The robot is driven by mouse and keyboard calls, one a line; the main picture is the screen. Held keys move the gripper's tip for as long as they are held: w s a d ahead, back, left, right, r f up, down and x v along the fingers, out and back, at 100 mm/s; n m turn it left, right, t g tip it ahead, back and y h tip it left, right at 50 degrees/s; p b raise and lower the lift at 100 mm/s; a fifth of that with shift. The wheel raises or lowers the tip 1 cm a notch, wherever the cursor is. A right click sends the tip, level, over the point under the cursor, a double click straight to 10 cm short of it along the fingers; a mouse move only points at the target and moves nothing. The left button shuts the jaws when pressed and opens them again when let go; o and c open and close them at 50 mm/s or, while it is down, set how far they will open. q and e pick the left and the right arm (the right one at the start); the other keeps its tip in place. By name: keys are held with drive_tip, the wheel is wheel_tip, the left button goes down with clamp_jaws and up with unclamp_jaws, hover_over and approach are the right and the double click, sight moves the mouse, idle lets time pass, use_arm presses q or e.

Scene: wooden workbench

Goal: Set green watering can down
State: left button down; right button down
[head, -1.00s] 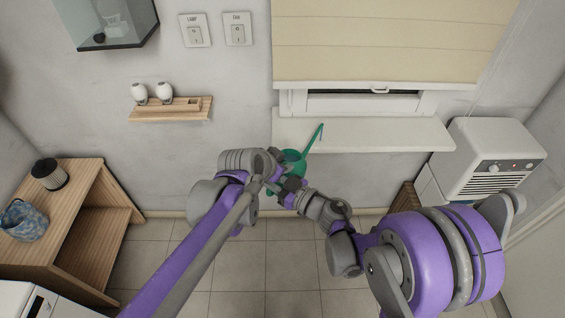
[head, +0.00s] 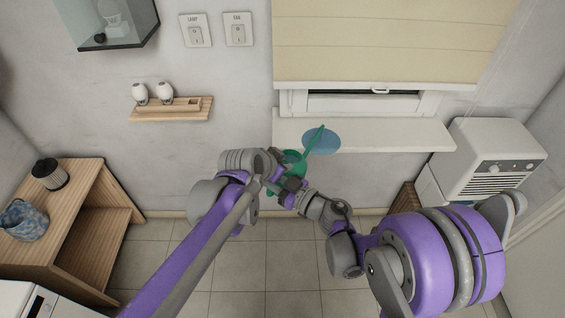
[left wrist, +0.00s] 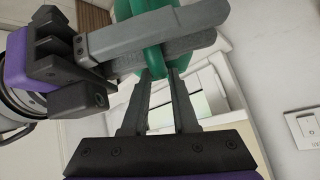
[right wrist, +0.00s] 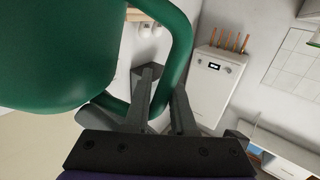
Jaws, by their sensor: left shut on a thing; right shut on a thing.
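The green watering can (head: 294,158) is held in the air in front of the windowsill (head: 390,135), its spout pointing up and right. My left gripper (head: 274,186) is shut on its handle; the left wrist view shows the fingers closed on the green loop (left wrist: 158,62). My right gripper (head: 293,186) is also shut on the handle, and the right wrist view shows the loop (right wrist: 182,62) running between its fingers beside the round body (right wrist: 70,50). A translucent blue disc (head: 326,143) lies on the sill behind the spout. The arms hide part of the can.
A small shelf with white items (head: 170,115) is on the wall at left. A wooden cabinet (head: 90,190) stands at far left, with a blue patterned object on top. A white heater-like unit (head: 495,155) stands right of the sill. The sill's right part is bare.

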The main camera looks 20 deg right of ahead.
drive_tip(key=shift+s+a+r, duration=0.1)
drive_tip(key=shift+s+a, duration=0.05)
drive_tip(key=shift+a, duration=0.15)
drive_tip(key=c, duration=0.8)
unclamp_jaws()
drive_tip(key=shift+o, duration=0.6)
drive_tip(key=shift+d, duration=0.2)
drive_tip(key=shift+d, duration=0.15)
